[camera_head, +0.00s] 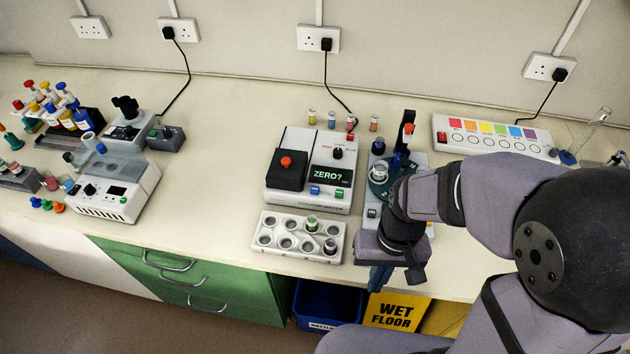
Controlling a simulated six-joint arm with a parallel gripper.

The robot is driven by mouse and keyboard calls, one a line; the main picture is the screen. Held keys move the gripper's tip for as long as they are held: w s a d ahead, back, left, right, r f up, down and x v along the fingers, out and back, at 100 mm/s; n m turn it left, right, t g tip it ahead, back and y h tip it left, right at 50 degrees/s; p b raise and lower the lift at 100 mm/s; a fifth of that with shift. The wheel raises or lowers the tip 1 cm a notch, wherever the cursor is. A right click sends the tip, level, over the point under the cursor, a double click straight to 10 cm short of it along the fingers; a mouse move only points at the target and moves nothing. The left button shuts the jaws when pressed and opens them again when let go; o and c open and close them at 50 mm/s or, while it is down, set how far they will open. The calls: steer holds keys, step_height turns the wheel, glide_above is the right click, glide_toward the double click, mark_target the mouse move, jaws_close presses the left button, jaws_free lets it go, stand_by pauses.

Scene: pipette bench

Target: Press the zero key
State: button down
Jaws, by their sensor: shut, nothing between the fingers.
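The white instrument (308,204) stands mid-bench, with a dark display (331,176) reading "ZERO?". Below the display are a blue key (315,190) and a green key (338,193). Their labels are too small to read, so I cannot tell which is the zero key. A black block with a red knob (286,161) sits on the instrument's left side. My gripper (380,280) is shut and empty, pointing down at the bench's front edge. It is to the right of the instrument and nearer the front, apart from both keys.
A white rack (298,246) with several wells and two vials stands in front of the instrument. A stand with a round turquoise plate (380,190) is close behind my gripper. A colour-strip box (492,137) lies at right. Small vials stand behind the instrument.

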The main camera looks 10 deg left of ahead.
steer(key=w+a+r+m+y, duration=0.2)
steer(key=w+a+m+y, duration=0.1)
steer(key=a, duration=0.6)
step_height(320, 180, up, 7)
steer(key=m+t+y+p, duration=0.1)
steer(key=m+t+y, duration=0.1)
steer(key=m+t, duration=1.1)
glide_above(318, 193)
steer(key=m+g, duration=0.4)
steer(key=shift+r+m+y, duration=0.2)
steer(key=shift+m+y, duration=0.1)
step_height(318, 193, down, 7)
steer(key=b, duration=0.6)
steer(key=shift+f, duration=0.1)
steer(key=shift+f+b, duration=0.8)
steer(key=shift+b, duration=0.4)
steer(key=shift+f, duration=0.15)
